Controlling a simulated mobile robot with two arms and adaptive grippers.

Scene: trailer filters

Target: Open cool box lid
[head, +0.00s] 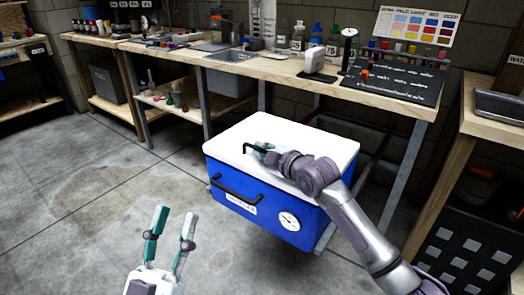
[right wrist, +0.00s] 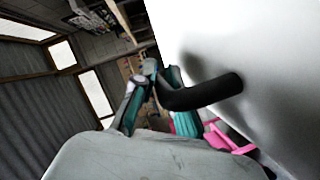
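The cool box (head: 252,201) is blue with a white lid (head: 315,140) and stands on the floor at the centre of the head view. The lid lies flat and closed on the box. A black lid handle (head: 252,149) sticks up from it; in the right wrist view the handle (right wrist: 205,93) curves from the white lid to between my fingers. My right gripper (head: 266,146) is at this handle, its teal fingers (right wrist: 158,92) on either side. The handle hides part of one finger, so its grip is unclear. My left gripper (head: 175,222) is open and empty above the floor.
A workbench (head: 280,72) with bottles and a colour chart (head: 416,25) stands behind the box. A wooden shelf unit (head: 455,170) with a black perforated crate (head: 462,245) is at right. The concrete floor (head: 90,195) left of the box is clear.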

